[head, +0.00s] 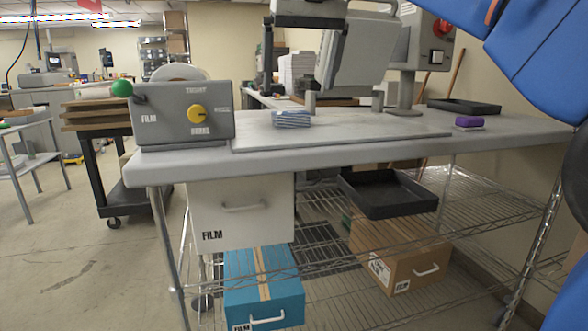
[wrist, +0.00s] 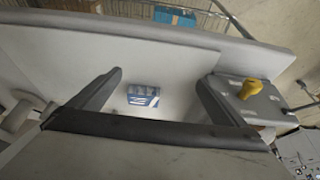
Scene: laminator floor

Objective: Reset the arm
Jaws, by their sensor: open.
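My gripper (wrist: 158,92) is in the wrist view, its two dark fingers spread wide apart with nothing between them. It is above the grey bench top. A small blue and white striped packet (wrist: 143,96) lies on the bench and shows between the fingers, lower down and apart from them. The packet is also in the head view (head: 291,119), near the middle of the bench.
A grey control box (head: 183,116) with a yellow knob (head: 197,114) stands at the bench's left end. A grey machine head (head: 357,50) rises at the back. A purple block (head: 469,122) and black tray (head: 464,106) lie at right.

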